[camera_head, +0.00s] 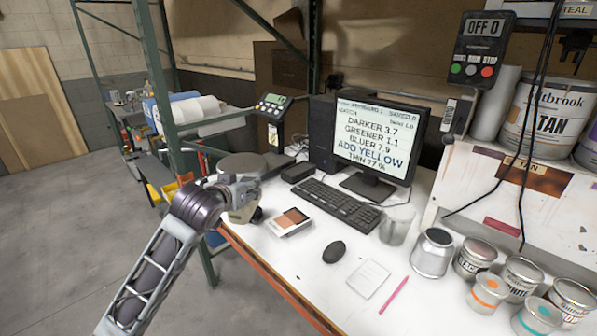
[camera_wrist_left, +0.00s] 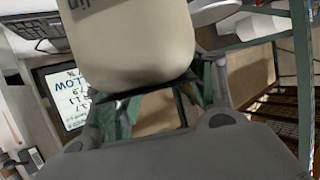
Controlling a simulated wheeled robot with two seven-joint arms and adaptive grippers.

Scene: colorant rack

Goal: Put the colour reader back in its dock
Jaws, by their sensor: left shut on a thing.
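My left gripper (camera_head: 240,188) is shut on the colour reader, a beige, rounded body, over the left end of the white bench. The colour reader (camera_wrist_left: 135,45) fills the upper middle of the left wrist view, between the fingers (camera_wrist_left: 155,105). In the head view, part of the colour reader (camera_head: 243,213) shows below the gripper; the rest is hidden by it. A small black box (camera_head: 299,171) lies on the bench left of the keyboard; I cannot tell whether it is the dock. My right gripper is not in view.
A round scale plate (camera_head: 240,164) is just behind the gripper. A colour card (camera_head: 288,222), keyboard (camera_head: 337,204), mouse (camera_head: 334,251), monitor (camera_head: 377,140) and clear beaker (camera_head: 397,224) stand to the right. Several cans (camera_head: 475,257) crowd the right. A green rack post (camera_head: 168,90) rises at left.

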